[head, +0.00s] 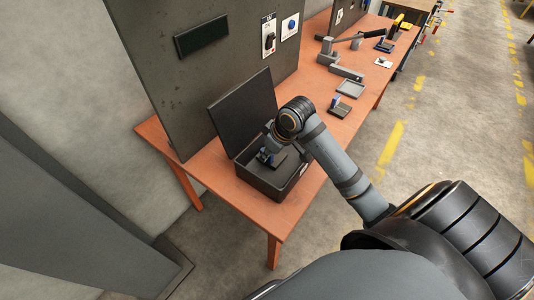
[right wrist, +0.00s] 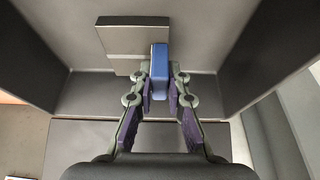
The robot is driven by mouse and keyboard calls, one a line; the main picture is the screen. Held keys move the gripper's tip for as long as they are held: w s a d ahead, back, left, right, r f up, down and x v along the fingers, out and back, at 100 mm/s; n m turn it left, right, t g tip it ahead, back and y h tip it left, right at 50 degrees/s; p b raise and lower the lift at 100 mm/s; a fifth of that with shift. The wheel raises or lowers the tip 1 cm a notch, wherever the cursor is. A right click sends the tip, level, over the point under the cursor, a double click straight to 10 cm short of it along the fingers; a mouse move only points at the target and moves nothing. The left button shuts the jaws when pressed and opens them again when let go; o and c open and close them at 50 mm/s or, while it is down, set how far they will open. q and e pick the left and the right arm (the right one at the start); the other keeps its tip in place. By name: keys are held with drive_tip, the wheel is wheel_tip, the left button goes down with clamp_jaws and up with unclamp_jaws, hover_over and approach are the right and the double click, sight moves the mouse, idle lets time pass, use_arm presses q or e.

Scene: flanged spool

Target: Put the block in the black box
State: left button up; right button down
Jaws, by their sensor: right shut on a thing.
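The black box (head: 262,182) stands on the orange-brown table with its lid (head: 243,112) raised at the back. My right gripper (head: 268,157) reaches down inside the open box. In the right wrist view, my right gripper (right wrist: 160,88) is shut on an upright blue block (right wrist: 160,62), with one finger on each side. A flat grey piece (right wrist: 132,36) lies behind the block inside the box (right wrist: 258,50). I cannot tell whether the block is joined to that piece or touches the box floor. My left gripper is not in view.
A grey panel (head: 160,50) with switches rises behind the box. Farther along the table (head: 225,190) are a small blue-and-grey item (head: 340,108), a grey tray (head: 351,90) and a lever clamp (head: 328,55). The table's front edge is close to the box.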

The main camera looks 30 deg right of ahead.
drive_tip(key=c, duration=1.3)
unclamp_jaws()
drive_tip(key=shift+c, duration=0.2)
drive_tip(key=p+v, duration=0.3)
drive_tip(key=v, duration=0.9)
drive_tip(key=shift+s+p, duration=0.15)
drive_tip(key=shift+p, duration=0.2)
